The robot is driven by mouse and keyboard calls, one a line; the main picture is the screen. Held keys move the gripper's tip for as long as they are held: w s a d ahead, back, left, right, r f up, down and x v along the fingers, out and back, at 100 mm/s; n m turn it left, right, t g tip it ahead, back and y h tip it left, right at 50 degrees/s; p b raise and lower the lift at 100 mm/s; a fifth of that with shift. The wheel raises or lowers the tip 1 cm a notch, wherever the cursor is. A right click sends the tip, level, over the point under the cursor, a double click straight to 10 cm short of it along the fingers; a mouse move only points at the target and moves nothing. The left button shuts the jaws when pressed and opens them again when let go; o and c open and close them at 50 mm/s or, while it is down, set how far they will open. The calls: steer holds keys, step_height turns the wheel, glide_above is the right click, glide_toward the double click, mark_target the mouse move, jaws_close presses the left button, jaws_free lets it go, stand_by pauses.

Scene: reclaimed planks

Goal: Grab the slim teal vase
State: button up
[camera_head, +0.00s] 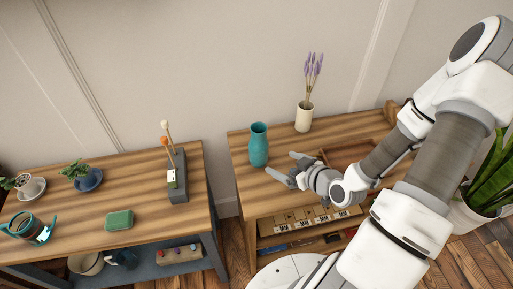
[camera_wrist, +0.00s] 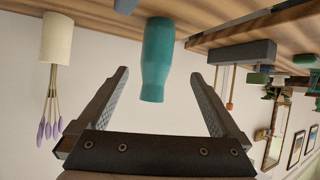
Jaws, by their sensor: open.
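The slim teal vase (camera_head: 258,146) stands upright on the right-hand wooden table (camera_head: 250,189), near its left edge. My gripper (camera_head: 285,168) is open and just to the right of the vase in the head view, apart from it. In the wrist view, which appears upside down, the teal vase (camera_wrist: 157,60) shows ahead of and between the two spread fingers of my gripper (camera_wrist: 163,80). Nothing is between the fingertips that I can see touching them.
A cream vase with lavender (camera_head: 304,116) stands behind my gripper on the same table. A wooden tray (camera_head: 345,153) lies beside my arm.

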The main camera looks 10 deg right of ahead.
mark_target(254, 146)
steer(key=shift+m+t, duration=0.4)
steer(key=b+x, duration=0.2)
steer(key=b, duration=0.2)
steer(key=b+x, duration=0.2)
steer(key=b, duration=0.2)
steer(key=shift+w+d+f, duration=0.1)
steer(key=shift+d, duration=0.1)
steer(key=shift+w+b, duration=0.1)
steer(key=shift+b, duration=0.6)
steer(key=b, duration=0.3)
steer(key=shift+w+a+f+b, duration=0.2)
steer(key=shift+a+f+b, duration=0.1)
steer(key=shift+b, duration=0.05)
steer(key=b+x, duration=0.6)
steer(key=x, duration=0.6)
steer(key=shift+w+a, duration=0.15)
steer(key=shift+w, duration=0.2)
steer(key=shift+r, duration=0.1)
steer(key=c, duration=1.6)
